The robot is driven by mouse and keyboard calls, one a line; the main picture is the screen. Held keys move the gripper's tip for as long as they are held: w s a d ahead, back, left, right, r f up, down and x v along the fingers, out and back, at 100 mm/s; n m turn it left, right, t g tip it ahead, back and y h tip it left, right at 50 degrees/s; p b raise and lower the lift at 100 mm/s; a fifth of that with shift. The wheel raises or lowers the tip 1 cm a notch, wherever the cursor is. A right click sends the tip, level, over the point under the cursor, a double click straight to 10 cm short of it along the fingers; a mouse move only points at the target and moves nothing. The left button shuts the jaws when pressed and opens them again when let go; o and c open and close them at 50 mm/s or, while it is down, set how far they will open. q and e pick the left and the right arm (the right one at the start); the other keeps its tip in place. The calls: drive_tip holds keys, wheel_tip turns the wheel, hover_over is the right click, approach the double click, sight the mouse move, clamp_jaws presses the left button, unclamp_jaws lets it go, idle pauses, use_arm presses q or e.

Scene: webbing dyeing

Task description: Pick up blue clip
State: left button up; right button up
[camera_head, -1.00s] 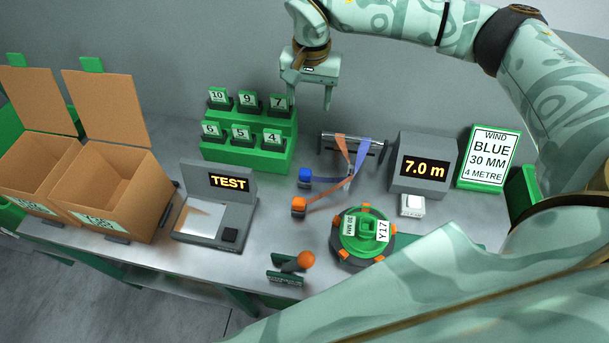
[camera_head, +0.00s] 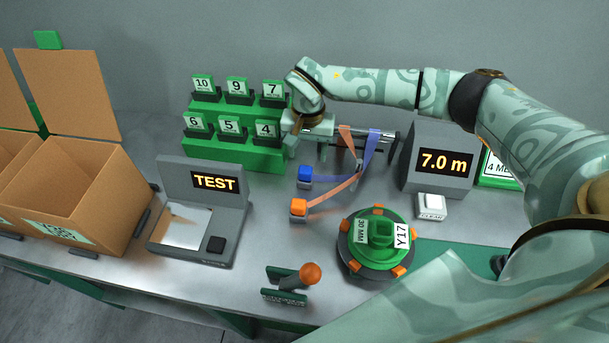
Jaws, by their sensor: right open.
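The blue clip (camera_head: 305,174) stands on the grey bench at the free end of the blue webbing (camera_head: 345,162). The orange clip (camera_head: 298,208) stands in front of it, at the end of the orange webbing (camera_head: 330,192). Both webbings come down from a roller (camera_head: 384,139) at the back. My right gripper (camera_head: 306,150) is open and empty, pointing down above and behind the blue clip, beside the green card rack. It is apart from the clip as far as I can see. My left gripper is not in view.
A green rack (camera_head: 232,155) with number cards stands left of my right gripper. A TEST device (camera_head: 192,240), a lever stand (camera_head: 290,283), a green reel (camera_head: 375,262), a 7.0 m display (camera_head: 437,160) and cardboard boxes (camera_head: 110,190) surround the clips. Bare bench lies left of the orange clip.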

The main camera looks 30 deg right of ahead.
sight(305, 169)
drive_tip(key=f, duration=0.2)
drive_tip(key=f+b, duration=0.1)
drive_tip(key=f, duration=0.3)
drive_tip(key=shift+s+a+f, duration=0.2)
drive_tip(key=shift+a+f, duration=0.05)
drive_tip(key=shift+a, duration=0.15)
drive_tip(key=shift+r, duration=0.1)
drive_tip(key=c, duration=1.1)
drive_tip(key=shift+o, duration=0.2)
